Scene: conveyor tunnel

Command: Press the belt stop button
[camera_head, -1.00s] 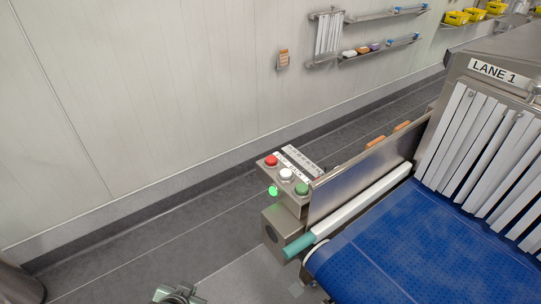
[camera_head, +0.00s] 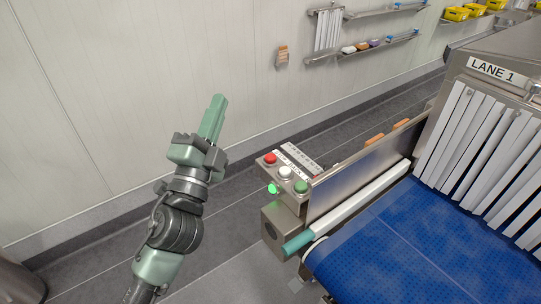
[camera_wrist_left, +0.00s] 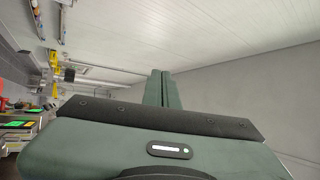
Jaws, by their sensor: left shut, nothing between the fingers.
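A small steel control box (camera_head: 291,205) stands at the near left corner of the conveyor. Its sloped top carries a red button (camera_head: 270,159), a white button (camera_head: 285,172) and a green button (camera_head: 301,187) in a row, with labels beside them too small to read. A green lamp (camera_head: 272,189) glows on its near side. My left gripper (camera_head: 217,104) is raised to the left of the box, apart from it, pointing up, shut and empty. Its closed fingers also show in the left wrist view (camera_wrist_left: 161,88). My right gripper is out of view.
The blue conveyor belt (camera_head: 390,250) runs into a tunnel with white strip curtains (camera_head: 480,150) and a "LANE 1" sign (camera_head: 498,72). A steel side guard (camera_head: 360,180) lines the belt. The pale wall (camera_head: 120,90) is behind my left arm. Wall shelves (camera_head: 380,47) hang farther back.

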